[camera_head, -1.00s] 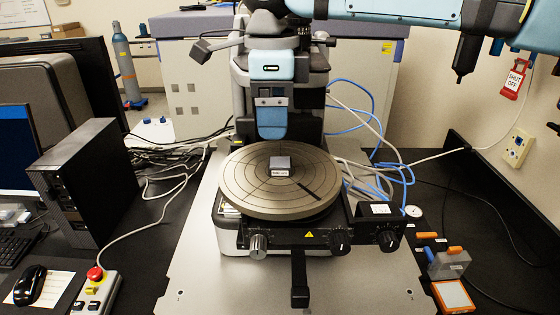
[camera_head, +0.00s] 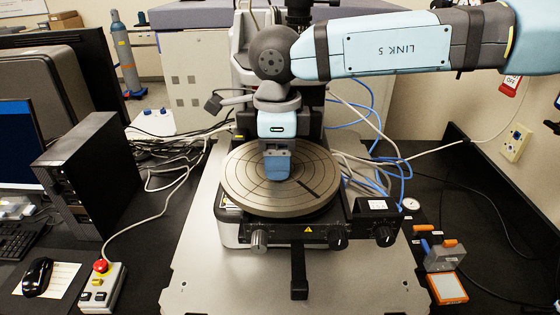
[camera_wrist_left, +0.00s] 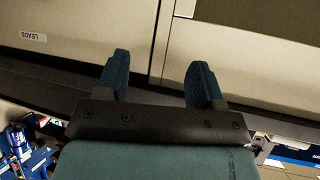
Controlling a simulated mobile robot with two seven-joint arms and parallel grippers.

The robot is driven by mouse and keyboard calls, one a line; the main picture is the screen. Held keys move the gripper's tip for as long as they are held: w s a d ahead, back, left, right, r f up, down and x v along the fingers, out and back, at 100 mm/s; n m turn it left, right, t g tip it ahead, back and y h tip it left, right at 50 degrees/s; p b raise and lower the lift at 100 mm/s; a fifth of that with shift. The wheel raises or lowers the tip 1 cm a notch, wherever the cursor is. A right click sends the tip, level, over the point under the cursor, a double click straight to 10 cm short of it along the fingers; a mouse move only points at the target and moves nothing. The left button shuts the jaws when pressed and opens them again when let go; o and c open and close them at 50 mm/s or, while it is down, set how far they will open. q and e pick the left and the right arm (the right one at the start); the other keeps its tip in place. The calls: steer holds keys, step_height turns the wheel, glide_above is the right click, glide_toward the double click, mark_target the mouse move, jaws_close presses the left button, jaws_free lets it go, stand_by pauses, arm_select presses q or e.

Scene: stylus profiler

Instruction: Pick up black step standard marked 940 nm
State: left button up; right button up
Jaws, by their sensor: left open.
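My right gripper (camera_head: 278,174) points straight down over the round grooved stage (camera_head: 240,185) of the profiler, at its middle. It hides the small step standard that showed there a second ago, so I cannot see the standard or read its mark now. The fingers are seen from one broad side, so I cannot tell whether they are open or shut, or whether they touch the standard. In the left wrist view my left gripper (camera_wrist_left: 161,82) has its two fingers spread apart with nothing between them, in front of pale cabinet panels.
The profiler column stands just behind the right gripper. A grey block with orange and blue handles (camera_head: 445,258) and an orange-edged pad (camera_head: 447,289) lie at the right. An emergency-stop box (camera_head: 98,285) is at the left.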

steer(key=c, duration=0.7)
steer(key=shift+r, duration=0.1)
step_height(320, 180, up, 20)
steer(key=b, duration=0.3)
steer(key=shift+o, duration=0.6)
jaws_close()
